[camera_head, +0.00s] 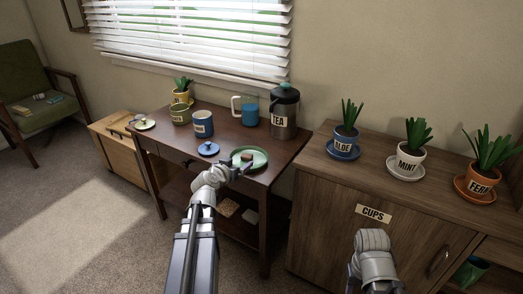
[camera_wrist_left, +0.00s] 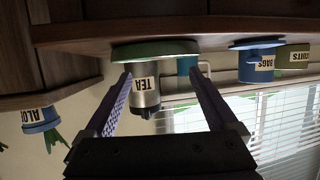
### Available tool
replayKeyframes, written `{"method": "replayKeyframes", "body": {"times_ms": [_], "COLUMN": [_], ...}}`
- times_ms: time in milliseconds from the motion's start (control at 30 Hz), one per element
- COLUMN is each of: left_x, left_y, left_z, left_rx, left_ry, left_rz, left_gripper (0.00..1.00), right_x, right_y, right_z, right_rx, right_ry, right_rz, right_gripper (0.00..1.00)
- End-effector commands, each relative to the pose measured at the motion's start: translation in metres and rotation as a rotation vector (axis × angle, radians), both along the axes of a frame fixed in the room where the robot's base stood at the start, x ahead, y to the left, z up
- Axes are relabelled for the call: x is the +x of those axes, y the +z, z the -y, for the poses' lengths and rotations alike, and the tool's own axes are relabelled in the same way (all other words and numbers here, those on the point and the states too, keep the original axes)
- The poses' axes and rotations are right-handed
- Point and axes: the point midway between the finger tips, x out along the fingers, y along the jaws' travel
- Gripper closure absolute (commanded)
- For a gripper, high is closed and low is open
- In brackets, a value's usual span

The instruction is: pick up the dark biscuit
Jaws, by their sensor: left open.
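In the left wrist view, turned upside down, the open fingers (camera_wrist_left: 157,76) point toward the green plate (camera_wrist_left: 155,48), seen edge-on. The biscuit cannot be made out there. My right arm shows at the lower right of the head view, but its jaws are not visible.
A TEA canister (camera_head: 284,112) stands behind the plate. A cabinet (camera_head: 335,215) with potted plants stands to the right.

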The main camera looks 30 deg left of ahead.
Motion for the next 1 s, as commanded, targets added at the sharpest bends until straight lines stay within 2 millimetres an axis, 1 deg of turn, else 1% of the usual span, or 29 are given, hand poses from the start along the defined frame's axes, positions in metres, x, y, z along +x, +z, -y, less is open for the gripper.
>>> {"method": "replayKeyframes", "body": {"times_ms": [33,167,267,433,667,767,900,1000], "left_x": [-0.001,0.0,0.006,0.023,0.028,0.038,0.059,0.07], "left_y": [0.001,0.001,-0.002,-0.009,-0.011,-0.015,-0.024,-0.028], "left_z": [-0.004,-0.005,-0.006,-0.007,-0.008,-0.01,-0.012,-0.014], "left_rx": [0.002,0.003,0.003,0.003,0.003,0.002,0.003,0.003], "left_ry": [0.007,0.01,0.008,0.007,0.008,0.007,0.006,0.006], "left_rz": [0.005,0.007,0.006,0.006,0.006,0.006,0.005,0.005], "left_gripper": [0.08,0.08,0.08,0.08,0.08,0.08,0.08,0.08], "right_x": [0.0,0.0,0.0,0.0,0.0,0.0,0.0,0.0], "right_y": [0.0,-0.001,-0.004,-0.01,-0.012,-0.016,-0.025,-0.028], "right_z": [0.0,0.0,0.0,0.0,0.0,0.001,0.001,0.001], "right_rx": [0.0,0.0,0.0,-0.001,-0.002,-0.003,-0.004,-0.005], "right_ry": [0.0,0.0,0.0,0.0,0.001,0.001,0.001,0.001], "right_rz": [0.0,0.0,0.0,0.0,0.001,0.001,0.001,0.002], "right_gripper": [0.5,0.5,0.5,0.5,0.5,0.5,0.5,0.5]}}
